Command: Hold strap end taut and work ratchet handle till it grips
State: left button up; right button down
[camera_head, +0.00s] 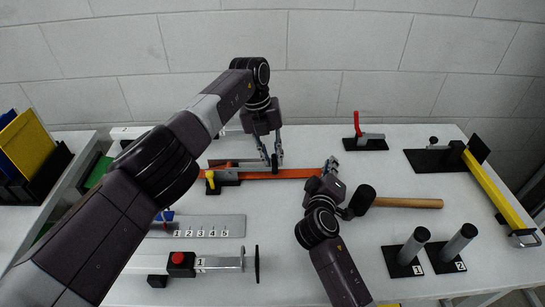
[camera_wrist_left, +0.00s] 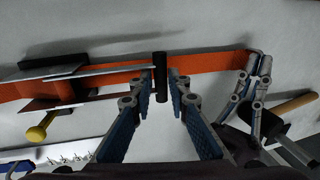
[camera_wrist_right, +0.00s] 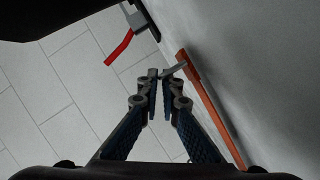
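The ratchet (camera_head: 225,170) sits on a black base at the left of the bench, with an orange strap (camera_head: 300,173) running right from it. In the left wrist view, the ratchet's metal plates (camera_wrist_left: 90,70) end in a black handle bar (camera_wrist_left: 160,85). My left gripper (camera_head: 271,162) has its fingers close on both sides of this bar and looks shut on it. My right gripper (camera_head: 328,168) is at the strap's right end, fingertips together on it. The strap looks straight between them. In the right wrist view the strap (camera_wrist_right: 212,110) runs down to the right.
A mallet (camera_head: 400,202) lies just right of my right gripper. A red-handled clamp (camera_head: 360,130) stands behind it. Two numbered posts (camera_head: 412,245) stand front right. A numbered metal plate (camera_head: 205,226) and a red-button device (camera_head: 180,260) lie front left.

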pick_arm(q)
grip_shut()
jog(key=shift+a+r, duration=0.15)
